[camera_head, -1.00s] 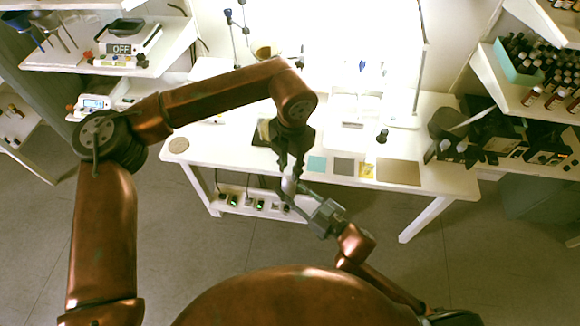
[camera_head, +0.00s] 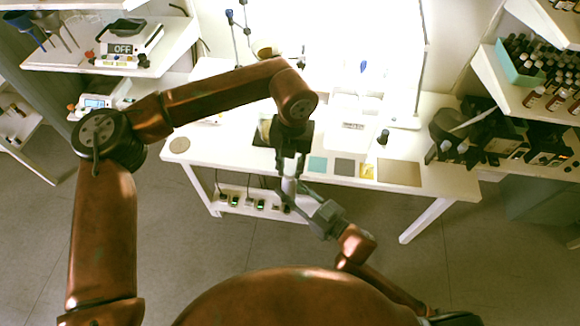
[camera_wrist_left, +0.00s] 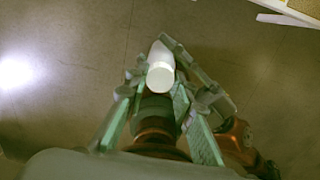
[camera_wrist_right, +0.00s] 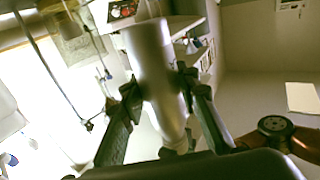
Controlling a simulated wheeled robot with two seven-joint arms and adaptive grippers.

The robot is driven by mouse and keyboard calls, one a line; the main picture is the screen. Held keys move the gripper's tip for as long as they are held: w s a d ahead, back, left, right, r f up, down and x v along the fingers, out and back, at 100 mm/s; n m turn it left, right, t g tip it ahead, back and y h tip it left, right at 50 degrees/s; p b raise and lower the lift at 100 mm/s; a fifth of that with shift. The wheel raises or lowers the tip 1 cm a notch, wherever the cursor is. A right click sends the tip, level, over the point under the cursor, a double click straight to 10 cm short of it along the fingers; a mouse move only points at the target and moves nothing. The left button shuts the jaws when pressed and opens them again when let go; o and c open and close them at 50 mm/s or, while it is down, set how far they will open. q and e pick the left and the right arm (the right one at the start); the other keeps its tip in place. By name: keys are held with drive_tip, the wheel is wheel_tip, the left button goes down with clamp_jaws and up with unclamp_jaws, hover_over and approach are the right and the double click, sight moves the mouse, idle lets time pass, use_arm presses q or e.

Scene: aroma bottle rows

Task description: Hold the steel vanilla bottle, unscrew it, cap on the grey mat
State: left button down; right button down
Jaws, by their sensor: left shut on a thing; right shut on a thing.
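The steel vanilla bottle (camera_head: 289,186) is in the air in front of the table, between my two grippers. In the right wrist view it is a plain grey cylinder (camera_wrist_right: 158,75) with a narrower end at the bottom. My right gripper (camera_head: 303,196) is shut on its body from the side; its fingers (camera_wrist_right: 160,88) flank it. My left gripper (camera_head: 290,172) comes from above and is shut on the top end, the cap. The left wrist view shows the pale round end (camera_wrist_left: 160,77) between the fingers (camera_wrist_left: 158,98); the seam is not visible. The grey mat (camera_head: 344,167) lies bare on the table's front edge.
Teal (camera_head: 317,164), yellow (camera_head: 367,171) and tan (camera_head: 399,173) mats lie beside the grey one. A small dark bottle (camera_head: 383,137) stands behind them. Black devices (camera_head: 490,135) stand at right. Shelves with bottles (camera_head: 530,60) are at upper right. Open floor lies below the bottle.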

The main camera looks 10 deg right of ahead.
use_arm(q)
drive_tip(key=shift+w+r, duration=0.15)
drive_tip(key=shift+r, duration=0.75)
use_arm(e)
drive_tip(key=shift+f, duration=0.1)
use_arm(q)
drive_tip(key=shift+r, duration=0.2)
drive_tip(key=shift+r, duration=0.15)
